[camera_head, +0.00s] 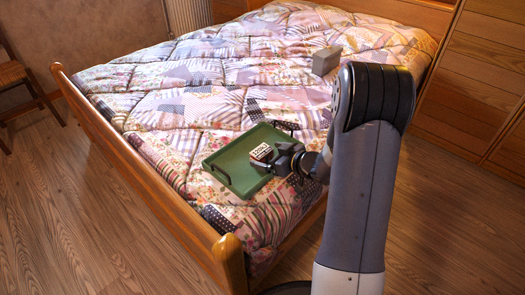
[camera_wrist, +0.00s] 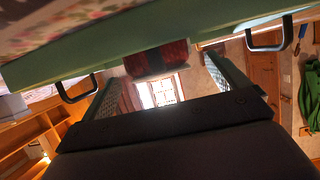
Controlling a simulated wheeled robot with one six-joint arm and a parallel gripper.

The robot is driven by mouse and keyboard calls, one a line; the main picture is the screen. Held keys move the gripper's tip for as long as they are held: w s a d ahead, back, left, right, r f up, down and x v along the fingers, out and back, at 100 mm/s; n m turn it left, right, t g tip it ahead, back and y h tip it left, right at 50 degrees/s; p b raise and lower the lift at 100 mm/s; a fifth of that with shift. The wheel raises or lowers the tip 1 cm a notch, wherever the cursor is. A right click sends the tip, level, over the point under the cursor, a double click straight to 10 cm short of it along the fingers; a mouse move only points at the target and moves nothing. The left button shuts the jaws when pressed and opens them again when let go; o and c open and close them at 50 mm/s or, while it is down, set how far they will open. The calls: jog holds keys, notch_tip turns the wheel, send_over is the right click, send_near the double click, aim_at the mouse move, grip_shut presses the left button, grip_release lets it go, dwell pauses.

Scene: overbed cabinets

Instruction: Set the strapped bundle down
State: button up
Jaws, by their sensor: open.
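In the wrist view, which looks upside down, the bundle (camera_wrist: 158,58) shows dark red with a dark band and appears to rest against the tray (camera_wrist: 200,36). My gripper (camera_head: 277,157) is at the bundle's right side. In the wrist view my gripper's (camera_wrist: 164,68) two fingers stand apart on either side of the bundle, with gaps visible. The bundle's far side is hidden.
The tray has dark handles (camera_wrist: 267,40) at its ends and lies on a patchwork quilt (camera_head: 190,110). A grey box (camera_head: 326,61) sits farther back on the bed. The wooden footboard (camera_head: 150,185) rises at the near left. The tray's left part is clear.

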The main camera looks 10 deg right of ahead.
aim_at(261, 151)
jog(key=p+v, duration=0.2)
jog(key=v, duration=0.6)
jog(key=shift+a, duration=0.1)
jog(key=b+x, duration=0.4)
jog(key=x, duration=0.7)
jog(key=shift+w+a+f, duration=0.15)
jog(key=shift+w+f, duration=0.1)
notch_tip(261, 151, up, 4)
jog(key=shift+w+f+p, duration=0.15)
jog(key=shift+f+p, duration=0.05)
jog(key=shift+p, duration=0.8)
jog(key=shift+r, duration=0.5)
jog(key=shift+f, duration=0.1)
